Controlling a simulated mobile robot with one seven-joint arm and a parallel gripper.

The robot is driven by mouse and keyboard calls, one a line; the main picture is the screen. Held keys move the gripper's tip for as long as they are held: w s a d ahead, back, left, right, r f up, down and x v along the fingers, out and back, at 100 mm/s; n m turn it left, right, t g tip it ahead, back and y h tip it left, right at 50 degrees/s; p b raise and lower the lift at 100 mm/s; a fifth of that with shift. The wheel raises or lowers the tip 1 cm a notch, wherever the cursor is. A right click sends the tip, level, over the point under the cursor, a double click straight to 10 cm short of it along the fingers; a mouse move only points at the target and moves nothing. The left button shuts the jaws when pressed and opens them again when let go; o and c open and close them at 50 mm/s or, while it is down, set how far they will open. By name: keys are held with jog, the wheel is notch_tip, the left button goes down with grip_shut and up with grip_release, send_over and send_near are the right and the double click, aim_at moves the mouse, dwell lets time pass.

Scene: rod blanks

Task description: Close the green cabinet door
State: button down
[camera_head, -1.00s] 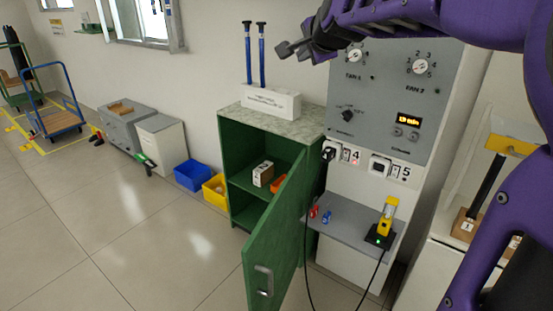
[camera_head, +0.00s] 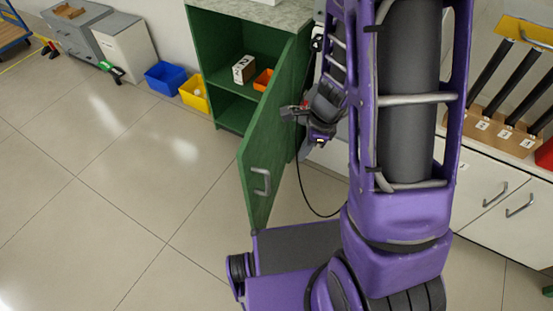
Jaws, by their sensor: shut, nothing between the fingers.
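The green cabinet (camera_head: 235,128) stands at the upper middle in the head camera view. Its green door (camera_head: 263,150) is swung wide open toward me, with a grey handle (camera_head: 262,181) on the face turned to the left. Inside on the shelf are a white box marked 2 (camera_head: 244,69) and an orange item (camera_head: 263,79). My gripper (camera_head: 287,112) is shut and empty. It is at the right side of the door, its tip overlapping the door's edge in the picture; I cannot tell whether it touches.
A yellow bin (camera_head: 194,95) and a blue bin (camera_head: 166,77) stand left of the cabinet. A black cable (camera_head: 303,185) hangs to the floor right of the door.

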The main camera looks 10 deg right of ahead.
jog(key=a+f+b, duration=0.4)
jog(key=a+f, duration=0.2)
jog(key=f, duration=0.4)
jog(key=shift+w+a+f, duration=0.15)
jog(key=shift+a+f, duration=0.1)
jog(key=shift+a, duration=0.05)
